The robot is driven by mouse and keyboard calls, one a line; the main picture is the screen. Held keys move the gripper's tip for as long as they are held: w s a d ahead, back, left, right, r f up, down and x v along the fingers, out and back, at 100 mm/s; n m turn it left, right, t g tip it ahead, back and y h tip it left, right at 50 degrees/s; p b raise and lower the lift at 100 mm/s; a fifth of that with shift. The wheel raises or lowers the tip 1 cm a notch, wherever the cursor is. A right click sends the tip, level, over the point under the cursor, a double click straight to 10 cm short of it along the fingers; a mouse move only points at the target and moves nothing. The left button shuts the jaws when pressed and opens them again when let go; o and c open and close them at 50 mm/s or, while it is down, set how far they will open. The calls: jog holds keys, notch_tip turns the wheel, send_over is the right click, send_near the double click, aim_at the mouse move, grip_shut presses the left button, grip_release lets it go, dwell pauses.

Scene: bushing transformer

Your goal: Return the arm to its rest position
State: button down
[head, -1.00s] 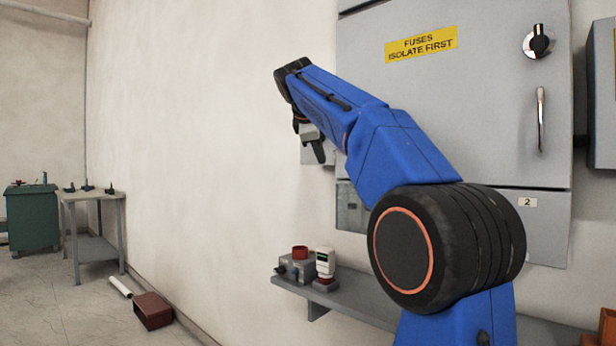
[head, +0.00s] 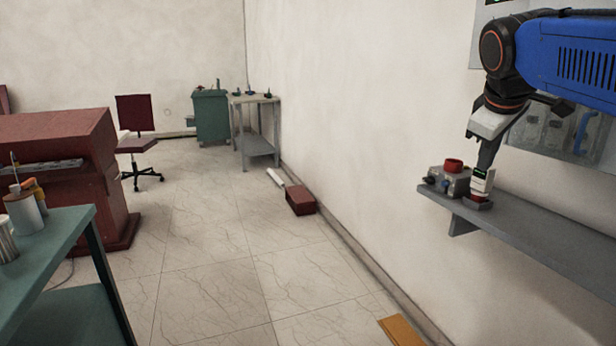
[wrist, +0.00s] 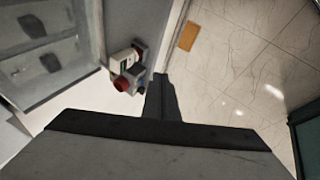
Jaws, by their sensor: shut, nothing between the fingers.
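My blue arm (head: 572,62) reaches in from the right edge of the head view, with its wrist bent downward. My gripper (head: 487,160) points down beside the wall, and its fingers are together and empty. In the head view the fingertips overlap a white device on the grey wall shelf; I cannot tell the gap between them. In the wrist view the shut gripper fingers (wrist: 161,95) show in the middle, with the shelf items beyond them to the left.
The grey shelf (head: 545,228) carries a grey box with a red top (head: 452,177) and the white device (head: 481,184). A green table (head: 75,225) stands at left. A dark red box (head: 300,200) lies on the floor by the wall. The middle floor is clear.

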jog(key=s+a+f+m+y, duration=0.1)
jog(key=s+a+f+m, duration=0.1)
jog(key=s+f, duration=0.5)
jog(key=s+a+f+m+g+y, duration=0.1)
jog(key=s+a+f+m, duration=0.1)
jog(key=s+f, duration=0.5)
jog(key=s+a+f+m+y, duration=0.1)
jog(key=s+a+f, duration=0.3)
jog(key=f, duration=1.2)
jog(key=s+m, duration=0.1)
jog(key=s, duration=0.3)
